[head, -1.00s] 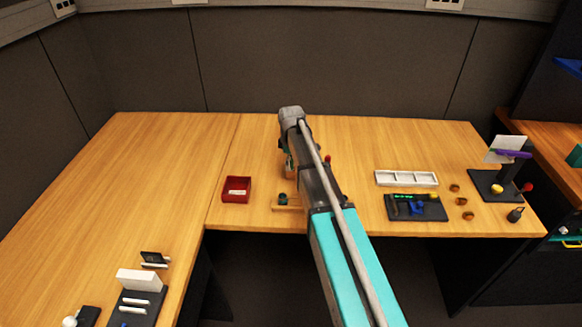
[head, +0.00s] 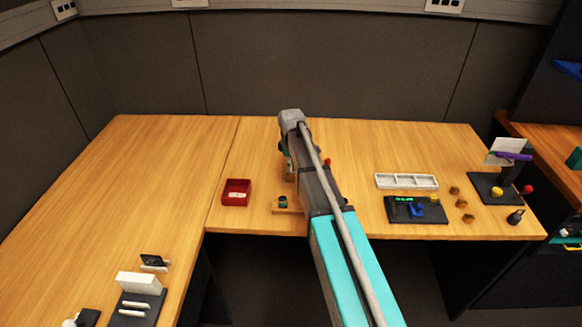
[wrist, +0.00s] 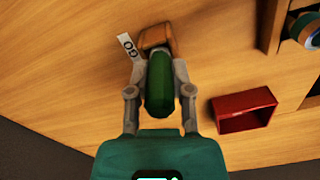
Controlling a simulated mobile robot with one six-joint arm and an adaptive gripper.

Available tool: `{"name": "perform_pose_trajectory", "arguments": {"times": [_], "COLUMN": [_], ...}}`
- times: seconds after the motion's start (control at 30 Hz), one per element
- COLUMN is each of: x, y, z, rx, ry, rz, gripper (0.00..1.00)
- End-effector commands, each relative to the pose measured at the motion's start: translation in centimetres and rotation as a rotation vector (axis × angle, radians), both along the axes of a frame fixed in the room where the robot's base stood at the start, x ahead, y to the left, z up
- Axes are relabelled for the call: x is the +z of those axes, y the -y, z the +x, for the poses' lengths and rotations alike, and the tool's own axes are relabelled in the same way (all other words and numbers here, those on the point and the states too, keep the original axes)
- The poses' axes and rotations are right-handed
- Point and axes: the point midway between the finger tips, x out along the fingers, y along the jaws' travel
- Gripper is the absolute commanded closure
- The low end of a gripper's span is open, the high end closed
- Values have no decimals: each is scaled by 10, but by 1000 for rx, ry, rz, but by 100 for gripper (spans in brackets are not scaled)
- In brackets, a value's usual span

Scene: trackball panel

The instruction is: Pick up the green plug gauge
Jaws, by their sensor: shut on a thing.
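The green plug gauge (wrist: 160,88) shows in the wrist view as a dark green cylinder between the fingers of my gripper (wrist: 160,80), which is shut on it. I cannot tell whether the brown piece is part of the gauge or whether the gauge touches the table. In the head view my arm hides the gauge and most of my gripper.
A red tray (head: 236,202) stands left of my arm; it also shows in the wrist view (wrist: 222,122). A wooden stand (head: 290,211) holding a teal-ringed piece is near the table's front edge. A white tray (head: 406,181) and dark panel (head: 430,216) are right. The left table (head: 150,180) has free room.

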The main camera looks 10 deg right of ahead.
Motion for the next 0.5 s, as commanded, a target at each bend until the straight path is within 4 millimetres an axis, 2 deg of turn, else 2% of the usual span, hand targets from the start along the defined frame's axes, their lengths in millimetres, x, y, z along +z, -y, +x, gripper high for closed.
{"name": "perform_pose_trajectory", "arguments": {"times": [0.5], "x": [5], "y": [0], "z": [0], "rx": [0], "ry": [0], "rz": [0], "gripper": [100]}}
